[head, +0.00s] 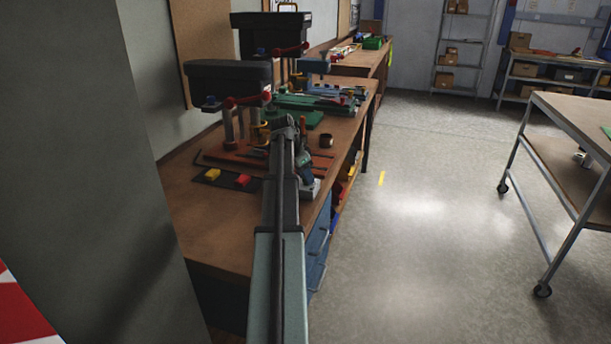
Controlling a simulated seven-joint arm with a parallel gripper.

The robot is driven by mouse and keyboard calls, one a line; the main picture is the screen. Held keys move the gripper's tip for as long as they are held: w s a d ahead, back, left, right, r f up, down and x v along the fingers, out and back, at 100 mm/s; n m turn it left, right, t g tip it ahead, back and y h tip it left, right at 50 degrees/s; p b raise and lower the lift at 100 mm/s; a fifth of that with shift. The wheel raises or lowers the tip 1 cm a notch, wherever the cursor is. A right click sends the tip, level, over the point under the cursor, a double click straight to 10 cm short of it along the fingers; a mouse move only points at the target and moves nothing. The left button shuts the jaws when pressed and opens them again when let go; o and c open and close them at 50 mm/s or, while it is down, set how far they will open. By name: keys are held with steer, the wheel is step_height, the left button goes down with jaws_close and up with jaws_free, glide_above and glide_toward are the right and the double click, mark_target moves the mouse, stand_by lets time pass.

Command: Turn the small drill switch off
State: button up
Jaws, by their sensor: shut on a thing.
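Two drill presses stand on the wooden workbench, a nearer one (228,77) with a dark head and a taller one (270,22) behind it. Each has red handle parts on the right of its head. I cannot make out which part is the small drill's switch. My arm reaches forward from the bottom of the view over the bench. My gripper (285,124) is at its far end, in front of the nearer press and to its right. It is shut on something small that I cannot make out. My arm hides part of the bench and the fingertips are unclear.
A teal tool (306,166) stands right of my arm. Green tooling (305,102) lies farther back. Open floor (430,210) and a wheeled table (575,112) are at the right.

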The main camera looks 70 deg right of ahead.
steer(key=shift+m, duration=0.5)
steer(key=shift+g, duration=0.3)
steer(key=o, duration=0.7)
steer(key=shift+y, duration=0.3)
steer(key=shift+o, duration=0.2)
steer(key=v, duration=1.3)
steer(key=shift+r, duration=0.4)
steer(key=shift+a, duration=0.15)
